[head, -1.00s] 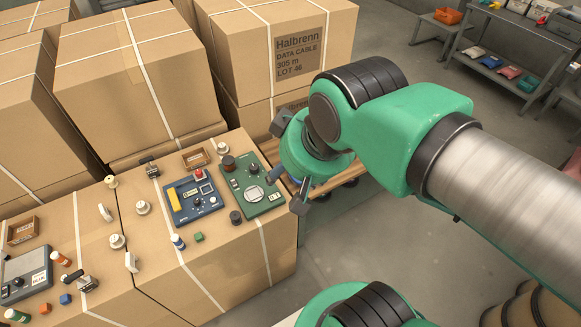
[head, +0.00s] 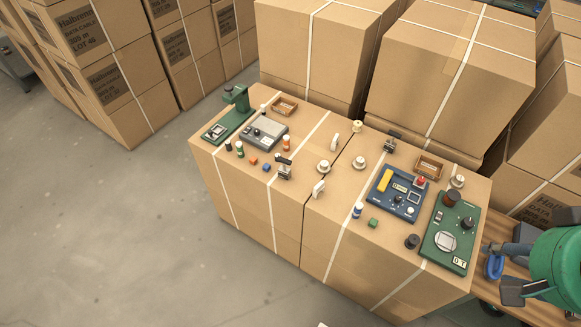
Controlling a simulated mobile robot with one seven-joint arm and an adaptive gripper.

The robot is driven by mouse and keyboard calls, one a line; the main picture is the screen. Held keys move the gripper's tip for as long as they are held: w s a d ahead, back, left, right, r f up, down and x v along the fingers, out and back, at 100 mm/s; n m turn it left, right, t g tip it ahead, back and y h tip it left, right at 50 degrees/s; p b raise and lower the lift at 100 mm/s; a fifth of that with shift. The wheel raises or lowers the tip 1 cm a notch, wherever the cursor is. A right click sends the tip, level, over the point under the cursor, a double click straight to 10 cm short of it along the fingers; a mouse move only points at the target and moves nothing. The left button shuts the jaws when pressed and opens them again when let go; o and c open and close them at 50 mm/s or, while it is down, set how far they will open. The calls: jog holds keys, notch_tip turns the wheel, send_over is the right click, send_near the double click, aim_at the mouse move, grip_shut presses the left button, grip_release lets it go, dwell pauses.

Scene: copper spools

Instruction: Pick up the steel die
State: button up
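I cannot tell for sure which small piece is the steel die. Pale round metal-looking pieces stand on the carton tops: one at the middle (head: 360,161), one left of it (head: 323,166), and one at the back right (head: 457,181) beside a small wooden tray. A dark short cylinder (head: 412,241) stands left of the green panel (head: 450,235). My gripper (head: 498,270) is at the right edge, just past the green panel's right side. Its fingers are spread apart, with nothing seen held between them.
A blue instrument panel (head: 398,193), a grey device (head: 264,131), a green stand (head: 230,115), wooden trays (head: 285,105) and small coloured cubes share the carton tops. Tall strapped cartons (head: 450,70) stand behind. Open grey floor (head: 110,230) lies at left and front.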

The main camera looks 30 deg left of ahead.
jog(key=w+a+f+m+g+y, duration=0.2)
jog(key=w+a+f+y, duration=0.15)
jog(key=w+a, duration=0.45)
jog(key=w+a+f+m+g+y, duration=0.2)
jog(key=w+a+f, duration=0.25)
jog(key=a, duration=0.75)
jog(key=w+a+f+m+g+y, duration=0.25)
jog(key=w+a+f, duration=0.3)
jog(key=a, duration=0.45)
jog(key=m+y+p, duration=0.1)
jog(key=m+y, duration=0.4)
jog(key=m, duration=0.4)
send_near(290, 162)
jog(key=v, duration=0.3)
jog(key=shift+d+r+n, duration=0.1)
jog(key=shift+d+n, duration=0.1)
jog(key=shift+n, duration=0.05)
jog(key=x, duration=0.8)
jog(key=shift+a+b, duration=0.25)
jog(key=shift+b, duration=0.2)
